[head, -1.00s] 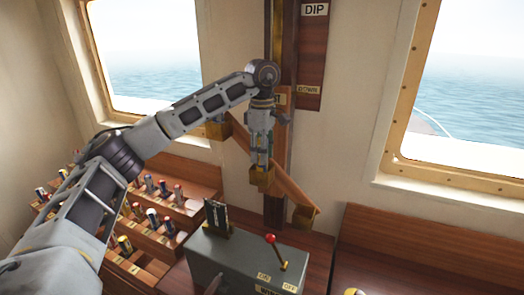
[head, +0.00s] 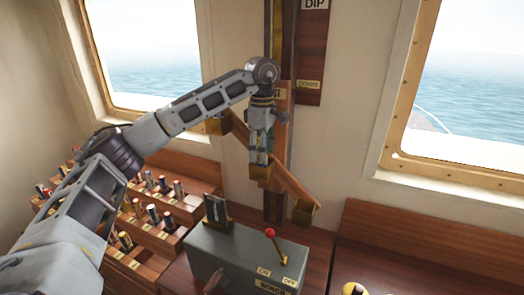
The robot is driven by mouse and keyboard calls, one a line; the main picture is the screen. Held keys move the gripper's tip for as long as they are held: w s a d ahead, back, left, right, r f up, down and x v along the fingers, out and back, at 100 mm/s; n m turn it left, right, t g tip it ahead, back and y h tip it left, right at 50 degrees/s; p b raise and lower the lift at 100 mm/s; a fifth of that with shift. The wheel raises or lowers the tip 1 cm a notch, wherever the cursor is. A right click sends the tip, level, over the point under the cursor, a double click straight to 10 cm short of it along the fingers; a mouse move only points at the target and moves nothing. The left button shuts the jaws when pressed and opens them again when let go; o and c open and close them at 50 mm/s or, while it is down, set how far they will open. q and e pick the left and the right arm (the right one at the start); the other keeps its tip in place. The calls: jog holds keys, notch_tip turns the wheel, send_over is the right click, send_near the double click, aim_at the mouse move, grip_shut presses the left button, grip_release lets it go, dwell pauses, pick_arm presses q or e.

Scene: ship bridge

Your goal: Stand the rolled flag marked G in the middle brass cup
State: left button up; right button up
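A slanted wooden rack on the post carries three brass cups: the upper left cup (head: 217,126), a middle one and the lower right cup (head: 304,213). My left gripper (head: 260,174) points down at the middle cup, and its fingers cover most of that cup. A small greenish patch shows beside the fingers. I cannot make out whether it is a rolled flag held there, and no letter G is legible. Whether the fingers are open or shut is unclear. My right gripper is not in view.
Stepped wooden racks (head: 160,240) with several rolled flags stand at the left. A grey console (head: 232,256) with a red-knobbed lever (head: 270,233) stands below the cups. Windows flank the post. A wooden ledge (head: 430,240) lies at the right.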

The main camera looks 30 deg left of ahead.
pick_arm(q)
jog(key=shift+r, duration=0.1)
dwell(0.3)
jog(key=shift+r, duration=5.9)
jog(key=shift+r, duration=0.15)
